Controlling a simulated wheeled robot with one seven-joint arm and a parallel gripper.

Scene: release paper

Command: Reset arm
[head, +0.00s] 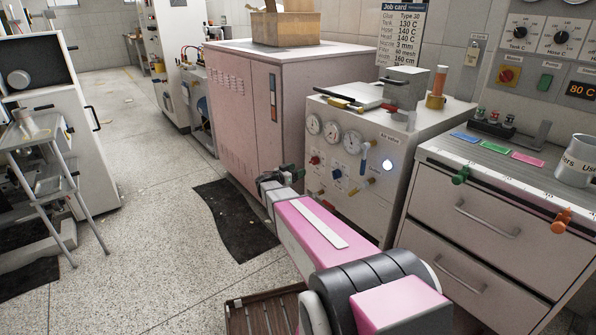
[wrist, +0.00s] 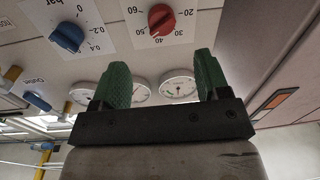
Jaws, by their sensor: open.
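My gripper (head: 277,178) shows at the end of my pink arm in the head view, in front of the pink cabinet and the left side of the gauge panel. In the wrist view my gripper (wrist: 160,72) has its two green fingers spread apart, with nothing between them. The gauge panel (head: 342,172) carries several round dials. In the wrist view a blue knob (wrist: 68,37) and a red knob (wrist: 161,20) show beyond the fingers. Dials (wrist: 179,87) show between and beside the fingers. I cannot tell the exact gap to the panel.
The pink cabinet (head: 240,120) stands behind my gripper, with a cardboard box (head: 286,28) on top. A drawer unit (head: 480,225) with green and orange clamps is at the right. A grey step stand (head: 45,165) is at the left. Speckled floor (head: 145,200) is open between, with a dark mat (head: 235,220).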

